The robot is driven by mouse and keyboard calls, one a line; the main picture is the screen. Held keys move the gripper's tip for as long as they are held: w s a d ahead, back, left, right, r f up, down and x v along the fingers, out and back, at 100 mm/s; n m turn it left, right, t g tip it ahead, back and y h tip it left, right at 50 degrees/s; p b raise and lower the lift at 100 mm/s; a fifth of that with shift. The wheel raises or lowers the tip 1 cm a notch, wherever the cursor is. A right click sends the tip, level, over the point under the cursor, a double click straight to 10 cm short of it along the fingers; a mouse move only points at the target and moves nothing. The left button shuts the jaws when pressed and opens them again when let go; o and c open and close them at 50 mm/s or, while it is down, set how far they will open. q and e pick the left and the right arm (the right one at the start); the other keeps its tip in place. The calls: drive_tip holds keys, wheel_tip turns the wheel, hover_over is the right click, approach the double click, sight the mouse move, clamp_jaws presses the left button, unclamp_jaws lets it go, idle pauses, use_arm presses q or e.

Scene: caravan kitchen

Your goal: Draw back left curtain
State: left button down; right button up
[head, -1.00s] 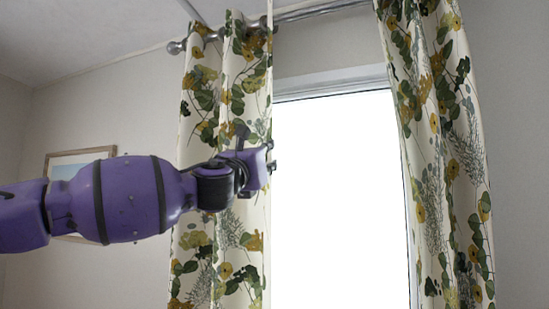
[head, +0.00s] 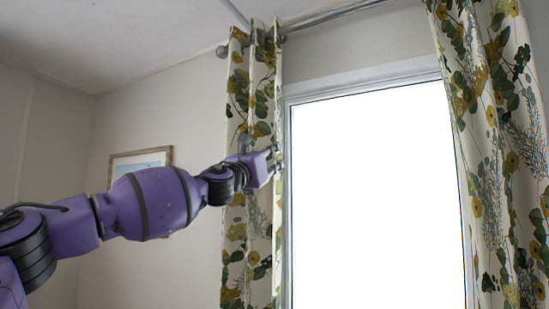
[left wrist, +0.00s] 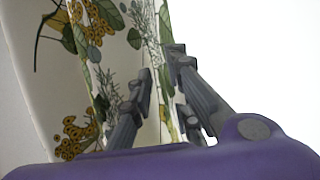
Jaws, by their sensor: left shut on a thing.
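The left curtain (head: 262,95) is cream with green leaves and yellow flowers. It hangs from the rod, bunched narrow at the left side of the window. My left gripper (head: 276,163) is at the curtain's right edge, about halfway up the visible part. In the left wrist view, the fingers of my left gripper (left wrist: 160,100) are shut on the curtain edge, with the patterned cloth (left wrist: 95,50) running up between and beside them. My right gripper is not in view.
The bright window (head: 375,190) is uncovered between the curtains. The right curtain (head: 495,130) hangs at the window's right side. The metal rod (head: 330,15) runs above, its end knob at the left. A framed picture (head: 140,160) hangs on the wall behind my left arm.

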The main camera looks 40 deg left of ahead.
sight(268, 124)
use_arm(q)
drive_tip(key=c, duration=1.6)
unclamp_jaws()
drive_tip(key=shift+c, duration=0.2)
wheel_tip(268, 124, up, 10)
drive_tip(key=shift+f, duration=0.1)
